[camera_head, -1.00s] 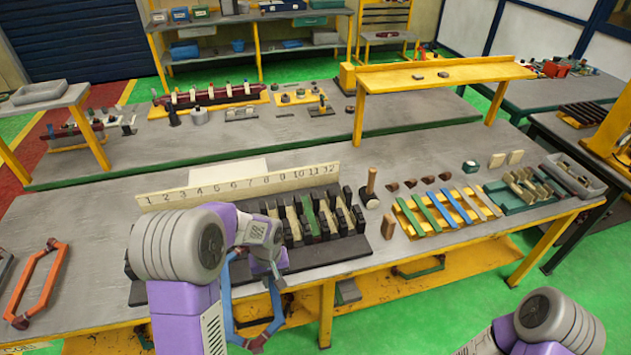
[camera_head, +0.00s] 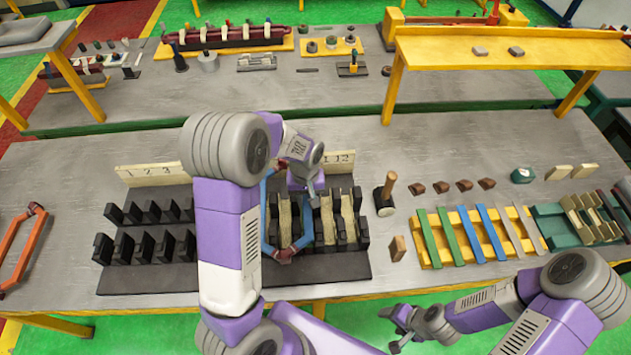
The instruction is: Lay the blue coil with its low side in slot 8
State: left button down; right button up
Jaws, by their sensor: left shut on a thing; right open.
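The blue coil (camera_head: 264,216), with red-brown corners, is at the middle of the black slotted stator (camera_head: 140,279). My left gripper (camera_head: 310,192) is shut on its right part. The coil's near end lies over the stator's front; my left arm hides part of its left side. I cannot tell whether either side sits in a slot. My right gripper (camera_head: 390,328) is open and empty in front of the table's edge.
An orange coil (camera_head: 14,250) lies at the table's left. Right of the stator are a mallet (camera_head: 385,196), a wooden block (camera_head: 397,248), a yellow rack (camera_head: 462,260) with coloured strips, and several brown wedges (camera_head: 441,187). Bare table lies behind the wedges.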

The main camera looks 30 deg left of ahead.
pick_arm(q)
jog(key=shift+s+f, duration=0.15)
jog(key=shift+s, duration=0.2)
jog(key=shift+w+f+b, duration=0.15)
jog(key=shift+f+b, duration=0.25)
jog(key=shift+b, duration=0.1)
jog(key=shift+f, duration=0.1)
jog(key=shift+f+b, duration=0.25)
jog(key=shift+b, duration=0.05)
jog(key=shift+f+b, duration=1.75)
jog(key=shift+f, duration=0.55)
jog(key=shift+f+b, duration=0.35)
jog(key=shift+f, duration=0.1)
jog(key=c, duration=0.8)
grip_release()
